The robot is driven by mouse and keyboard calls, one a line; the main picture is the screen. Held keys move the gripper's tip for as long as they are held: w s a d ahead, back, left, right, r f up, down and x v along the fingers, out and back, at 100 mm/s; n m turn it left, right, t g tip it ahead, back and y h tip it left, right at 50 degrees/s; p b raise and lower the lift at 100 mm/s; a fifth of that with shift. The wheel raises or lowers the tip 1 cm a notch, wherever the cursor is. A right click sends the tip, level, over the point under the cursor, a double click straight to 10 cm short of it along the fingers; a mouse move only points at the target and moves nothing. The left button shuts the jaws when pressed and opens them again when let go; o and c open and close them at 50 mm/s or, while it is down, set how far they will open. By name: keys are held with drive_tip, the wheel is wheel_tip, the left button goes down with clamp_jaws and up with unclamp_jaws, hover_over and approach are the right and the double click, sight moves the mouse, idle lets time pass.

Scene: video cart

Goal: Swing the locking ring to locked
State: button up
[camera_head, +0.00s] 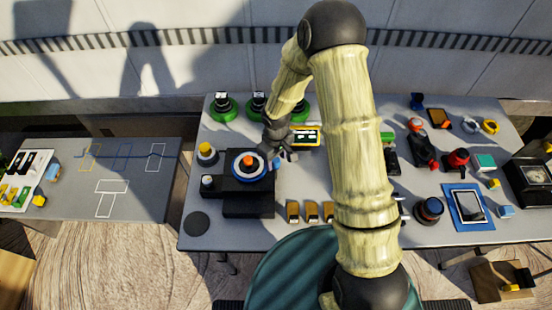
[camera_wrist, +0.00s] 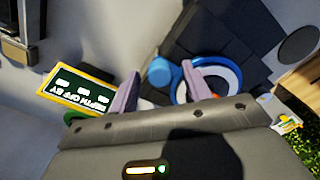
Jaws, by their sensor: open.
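The locking ring (camera_head: 239,174) is a blue and white ring around an orange centre, on a stepped black block (camera_head: 248,208) at the left of the main table. In the wrist view the ring (camera_wrist: 238,72) is partly hidden behind a finger. A round blue knob (camera_wrist: 160,71) beside the ring appears between my finger tips; I cannot tell whether they touch it. My gripper (camera_head: 283,158) is open at the ring's right side; its two pale fingers (camera_wrist: 160,85) also show in the wrist view. The orange centre is mostly hidden there.
A yellow-framed sign (camera_head: 305,137) stands close behind my gripper. Round items on green bases (camera_head: 222,110) line the back edge. Several orange-brown blocks (camera_head: 293,211) sit in front right. A yellow-topped knob (camera_head: 206,152) is left of the block. A dark disc (camera_head: 196,223) lies at front left.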

drive_tip(key=shift+f, duration=0.7)
drive_tip(key=c, duration=1)
